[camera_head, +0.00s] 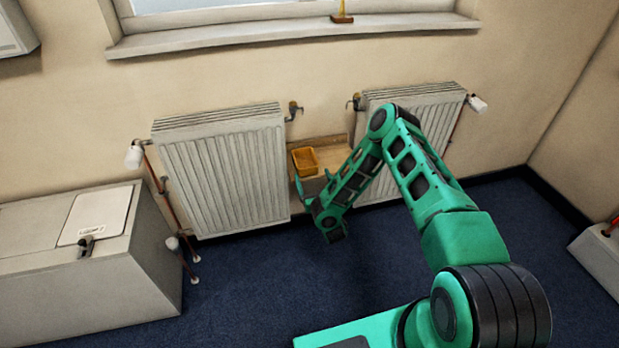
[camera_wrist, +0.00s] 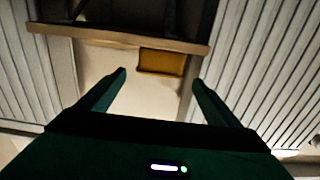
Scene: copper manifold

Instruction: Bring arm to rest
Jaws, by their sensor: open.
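My arm is teal and black. In the head view it bends at a high elbow and reaches down between the two radiators. My gripper (camera_head: 300,186) is at the low end of the arm, just below and in front of a small wooden shelf (camera_head: 323,143). The wrist view shows both fingers of my gripper (camera_wrist: 160,79) spread apart with nothing between them. A yellow-orange bin (camera_head: 305,161) sits on the shelf, above the gripper. The bin also shows in the wrist view (camera_wrist: 162,62), beyond the fingertips.
The left radiator (camera_head: 225,175) and right radiator (camera_head: 425,125) flank the shelf closely, with valves and pipes at their sides. A grey cabinet (camera_head: 150,265) stands at left. A windowsill (camera_head: 290,32) runs above. Blue carpet (camera_head: 245,285) is clear in front.

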